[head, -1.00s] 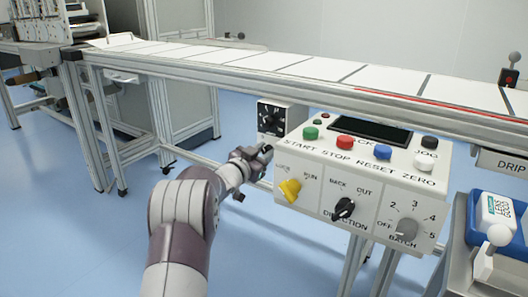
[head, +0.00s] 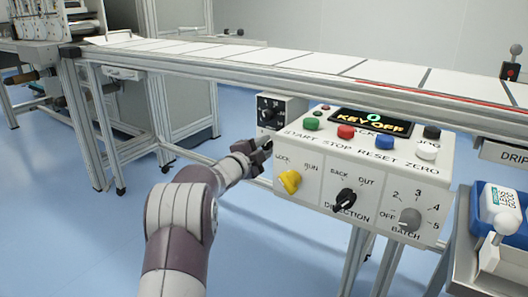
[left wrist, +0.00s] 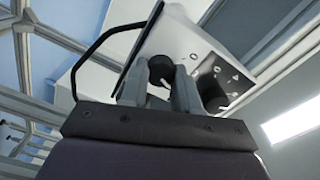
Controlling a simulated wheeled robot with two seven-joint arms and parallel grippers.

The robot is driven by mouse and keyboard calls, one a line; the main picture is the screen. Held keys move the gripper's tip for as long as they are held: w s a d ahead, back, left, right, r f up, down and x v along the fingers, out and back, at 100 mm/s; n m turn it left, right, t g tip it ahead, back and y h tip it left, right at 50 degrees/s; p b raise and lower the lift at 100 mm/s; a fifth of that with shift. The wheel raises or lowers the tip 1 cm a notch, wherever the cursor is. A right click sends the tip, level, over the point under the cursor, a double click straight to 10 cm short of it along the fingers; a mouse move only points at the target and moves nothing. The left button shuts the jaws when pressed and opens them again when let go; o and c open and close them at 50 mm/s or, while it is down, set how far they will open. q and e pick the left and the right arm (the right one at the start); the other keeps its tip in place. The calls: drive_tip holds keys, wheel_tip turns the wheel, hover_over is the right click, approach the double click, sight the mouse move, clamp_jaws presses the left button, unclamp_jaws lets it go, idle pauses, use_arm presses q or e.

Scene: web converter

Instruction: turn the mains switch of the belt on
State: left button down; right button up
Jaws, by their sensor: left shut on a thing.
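A small grey box with a black dial plate (head: 270,112) stands at the left end of the belt's control box (head: 375,165). My left gripper (head: 264,147) is at the lower part of this small box. In the left wrist view its two fingers (left wrist: 160,85) are closed around a round black knob (left wrist: 160,67), which I take for the mains switch. In the head view the gripper hides this knob. The black dial shows beside the fingers in the left wrist view (left wrist: 212,90). The control box display (head: 371,122) is lit and reads KEY OFF. My right gripper is out of view.
The control box carries several coloured buttons, a yellow key switch (head: 289,181), a black direction knob (head: 345,199) and a grey batch knob (head: 409,218). The belt (head: 300,68) runs above and behind. A blue tray (head: 518,203) is at the right.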

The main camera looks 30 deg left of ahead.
use_arm(q)
drive_tip(key=shift+f+m+b, duration=0.2)
drive_tip(key=shift+m+b, duration=0.9)
drive_tip(key=shift+m, duration=1)
drive_tip(key=c, duration=0.8)
unclamp_jaws()
drive_tip(key=shift+r, duration=0.1)
drive_tip(key=shift+s+r, duration=0.1)
drive_tip(key=shift+s, duration=0.2)
drive_tip(key=s+p, duration=0.1)
drive_tip(key=s, duration=0.3)
drive_tip(key=s+p, duration=0.2)
drive_tip(key=s, duration=0.2)
drive_tip(key=s+a+p, duration=0.1)
drive_tip(key=s, duration=0.3)
drive_tip(key=shift+p, duration=0.4)
